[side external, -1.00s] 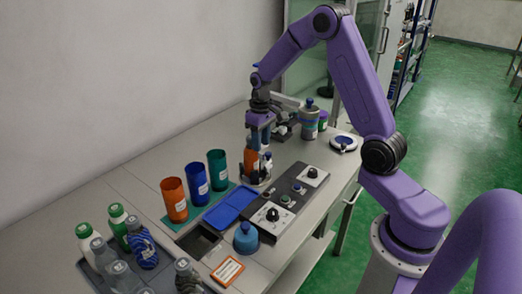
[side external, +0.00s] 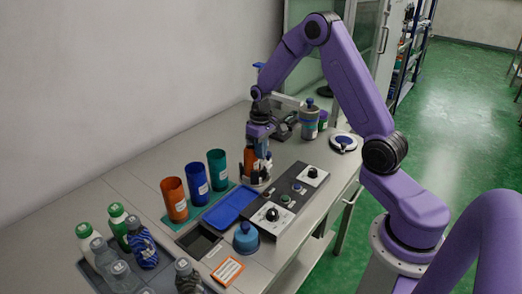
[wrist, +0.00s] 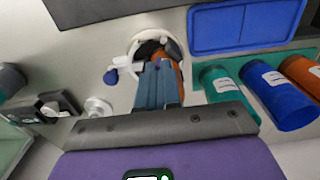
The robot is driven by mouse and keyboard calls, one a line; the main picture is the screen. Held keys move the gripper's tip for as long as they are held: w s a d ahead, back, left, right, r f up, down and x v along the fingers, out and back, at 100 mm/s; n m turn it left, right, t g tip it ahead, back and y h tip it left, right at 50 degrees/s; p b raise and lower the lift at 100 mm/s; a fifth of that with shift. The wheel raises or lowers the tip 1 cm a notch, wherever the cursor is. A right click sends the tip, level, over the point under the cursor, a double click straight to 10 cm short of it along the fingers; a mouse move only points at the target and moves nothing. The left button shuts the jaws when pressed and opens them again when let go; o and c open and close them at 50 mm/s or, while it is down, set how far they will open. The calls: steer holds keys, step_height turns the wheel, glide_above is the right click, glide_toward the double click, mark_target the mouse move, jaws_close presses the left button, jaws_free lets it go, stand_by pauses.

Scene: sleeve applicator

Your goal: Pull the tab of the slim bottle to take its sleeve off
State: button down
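An orange-sleeved bottle (side external: 249,160) stands in a round holder (side external: 259,184) at the far end of the control panel. In the wrist view its orange side (wrist: 177,70) shows just beyond my fingers, inside the white ring of the holder (wrist: 118,75). My gripper (side external: 262,152) is at the bottle's upper part, on its right side, with the fingers pointing down and slightly tilted. In the wrist view the fingers (wrist: 160,68) look close together. The tab is hidden, and I cannot tell whether anything is between the fingertips.
Orange (side external: 174,200), blue (side external: 196,184) and teal (side external: 217,170) cups stand left of the holder, near a blue tray (side external: 230,207). A control panel (side external: 285,199) lies in front. Several bottles stand at the near left. A grey bottle (side external: 309,122) stands behind.

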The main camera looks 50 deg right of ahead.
steer(key=shift+s, duration=2.25)
steer(key=shift+r, duration=0.1)
stand_by(0.5)
step_height(320, 180, up, 7)
steer(key=s, duration=0.1)
stand_by(1.1)
steer(key=shift+s, duration=0.1)
stand_by(0.4)
steer(key=shift+s, duration=2.5)
steer(key=a, duration=2.8)
